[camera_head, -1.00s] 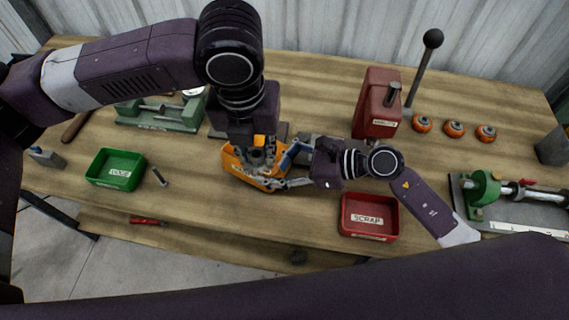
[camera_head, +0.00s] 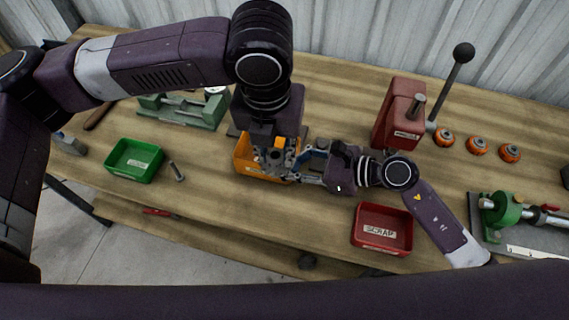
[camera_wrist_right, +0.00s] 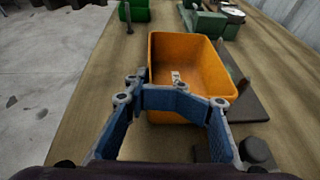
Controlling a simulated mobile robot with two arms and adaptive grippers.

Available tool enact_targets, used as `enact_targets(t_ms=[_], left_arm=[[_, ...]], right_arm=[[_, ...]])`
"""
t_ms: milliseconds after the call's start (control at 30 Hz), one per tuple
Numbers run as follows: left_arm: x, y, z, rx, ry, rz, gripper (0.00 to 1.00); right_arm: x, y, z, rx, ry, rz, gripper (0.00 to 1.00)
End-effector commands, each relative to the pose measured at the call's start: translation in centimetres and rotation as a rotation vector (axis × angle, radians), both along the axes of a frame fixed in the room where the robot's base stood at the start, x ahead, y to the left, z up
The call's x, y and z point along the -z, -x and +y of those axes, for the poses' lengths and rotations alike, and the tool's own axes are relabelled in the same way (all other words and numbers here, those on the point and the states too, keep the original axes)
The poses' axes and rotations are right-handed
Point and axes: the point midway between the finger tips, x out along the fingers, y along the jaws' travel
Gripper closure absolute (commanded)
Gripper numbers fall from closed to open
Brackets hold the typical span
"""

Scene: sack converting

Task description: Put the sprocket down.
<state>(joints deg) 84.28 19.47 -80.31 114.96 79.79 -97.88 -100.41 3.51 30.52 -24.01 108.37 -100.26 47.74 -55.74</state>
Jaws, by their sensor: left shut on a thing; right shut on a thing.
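My left gripper (camera_head: 277,158) points down over the orange bin (camera_head: 246,166), in front of it in the head view. It is shut on a small grey part between its fingers, which I take for the sprocket; the fingers hide most of it and its teeth are not clear. My right gripper (camera_head: 304,175) reaches in from the right with its fingers at the bin's right side. In the right wrist view its blue-padded fingers (camera_wrist_right: 176,101) are shut at the near rim of the orange bin (camera_wrist_right: 213,66). A small white label shows inside the bin; no sprocket shows there.
A green bin (camera_head: 134,174) and a small upright bolt (camera_head: 177,171) stand at left. A red scrap bin (camera_head: 383,247) stands at the front right. A red lever press (camera_head: 398,115), three orange wheels (camera_head: 477,146) and a green clamp fixture (camera_head: 500,210) are further right. Bare wood lies between.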

Motion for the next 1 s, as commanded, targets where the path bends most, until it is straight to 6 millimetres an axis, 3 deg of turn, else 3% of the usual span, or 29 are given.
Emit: enact_targets(t_ms=[233,500,633,1000], left_arm=[[0.3,-1.1,0.1,-0.031,0.007,0.000,1.00],[3.2,-8.0,2.7,-0.230,0.020,-0.001,1.00],[4.5,-10.2,4.3,-0.297,0.011,-0.002,1.00],[9.6,-11.0,5.1,-0.324,0.004,-0.001,1.00]], right_arm=[[0.2,-0.4,-0.3,0.012,0.006,-0.003,1.00],[0.2,-0.4,-0.4,0.012,0.005,-0.002,1.00],[0.3,-0.4,-0.4,0.013,0.005,-0.001,1.00],[0.3,-0.4,-0.3,0.013,0.005,-0.001,1.00]])
